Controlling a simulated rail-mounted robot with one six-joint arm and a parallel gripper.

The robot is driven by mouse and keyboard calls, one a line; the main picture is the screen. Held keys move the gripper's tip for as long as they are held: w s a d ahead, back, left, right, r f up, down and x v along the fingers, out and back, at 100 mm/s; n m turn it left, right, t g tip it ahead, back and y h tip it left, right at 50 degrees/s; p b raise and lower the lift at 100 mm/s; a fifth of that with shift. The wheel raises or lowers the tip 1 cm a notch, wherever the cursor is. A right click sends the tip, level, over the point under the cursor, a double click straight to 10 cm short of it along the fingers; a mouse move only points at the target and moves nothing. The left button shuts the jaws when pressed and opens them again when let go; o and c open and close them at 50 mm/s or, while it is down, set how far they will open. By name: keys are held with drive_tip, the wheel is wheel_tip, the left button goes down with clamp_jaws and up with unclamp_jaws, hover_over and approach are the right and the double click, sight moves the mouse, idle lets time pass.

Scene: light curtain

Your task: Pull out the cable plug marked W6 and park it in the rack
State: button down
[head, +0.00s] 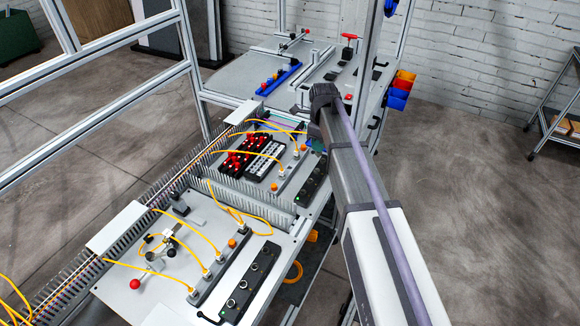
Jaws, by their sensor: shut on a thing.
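Several yellow cables end in plugs on a grey connector block (215,271) on the near panel. More yellow cables run to a second row of plugs (282,174) on the farther panel. I cannot read any marking, so I cannot tell which plug is W6. A black strip with round holes (250,284) lies right of the near block, and a similar dark strip (313,182) lies by the farther row. Either may be the rack; I cannot tell. My arm reaches in from the lower right over the farther panel's right side. My gripper is hidden beyond the arm.
Grey slotted cable ducts (255,200) divide the panels. A red-knobbed clamp (150,256) stands on the near panel. An aluminium upright (366,70) stands close to my arm. Blue, red and yellow bins (400,90) hang beyond.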

drive_tip(key=w+a, duration=0.2)
drive_tip(key=a, duration=0.7)
drive_tip(key=shift+w, duration=0.3)
drive_tip(key=shift+a, duration=0.1)
drive_tip(key=shift+f+b, duration=3.05)
drive_tip(key=shift+b, duration=0.15)
drive_tip(key=shift+f+b, duration=0.35)
drive_tip(key=shift+f+b, duration=0.3)
drive_tip(key=shift+f+b, duration=0.45)
idle(0.4)
